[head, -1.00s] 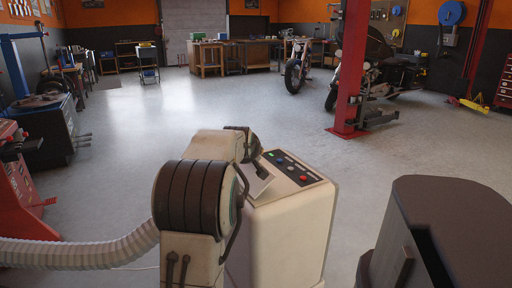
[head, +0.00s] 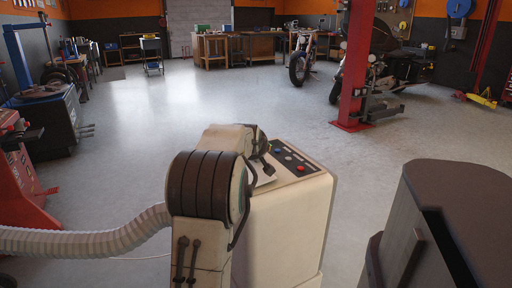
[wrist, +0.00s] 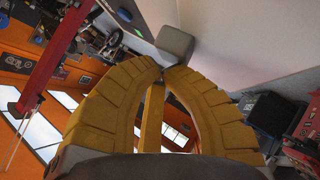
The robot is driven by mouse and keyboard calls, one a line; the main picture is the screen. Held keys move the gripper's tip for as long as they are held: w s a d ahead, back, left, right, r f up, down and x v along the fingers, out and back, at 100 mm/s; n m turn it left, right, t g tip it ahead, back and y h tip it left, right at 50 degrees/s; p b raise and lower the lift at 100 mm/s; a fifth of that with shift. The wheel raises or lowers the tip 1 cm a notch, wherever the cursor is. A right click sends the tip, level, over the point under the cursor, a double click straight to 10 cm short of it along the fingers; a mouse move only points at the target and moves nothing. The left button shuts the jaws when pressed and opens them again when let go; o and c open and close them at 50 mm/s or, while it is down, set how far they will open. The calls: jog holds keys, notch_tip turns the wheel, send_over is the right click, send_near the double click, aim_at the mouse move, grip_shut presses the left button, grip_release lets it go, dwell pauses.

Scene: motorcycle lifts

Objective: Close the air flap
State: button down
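A cream cabinet (head: 282,235) stands in front of me in the head view. Its sloped top has a dark panel (head: 292,162) with coloured buttons. Beside the panel is a dark lever (head: 264,164) over a pale plate; I cannot tell for sure whether this is the air flap. My arm covers the cabinet's left part and hides most of my gripper there. In the wrist view my gripper (wrist: 164,71) has its yellow fingers together at the tips. A grey block (wrist: 175,43) shows just beyond the tips; I cannot tell whether they touch it.
A pale ribbed hose (head: 85,242) runs in from the left behind my arm. A red lift post (head: 355,65) and motorcycles (head: 300,60) stand farther back. A red machine (head: 22,185) is at the left. The floor (head: 200,105) between is clear.

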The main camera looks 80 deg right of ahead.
jog(key=shift+s+d+f, duration=0.15)
jog(key=shift+f, duration=0.4)
dwell(0.5)
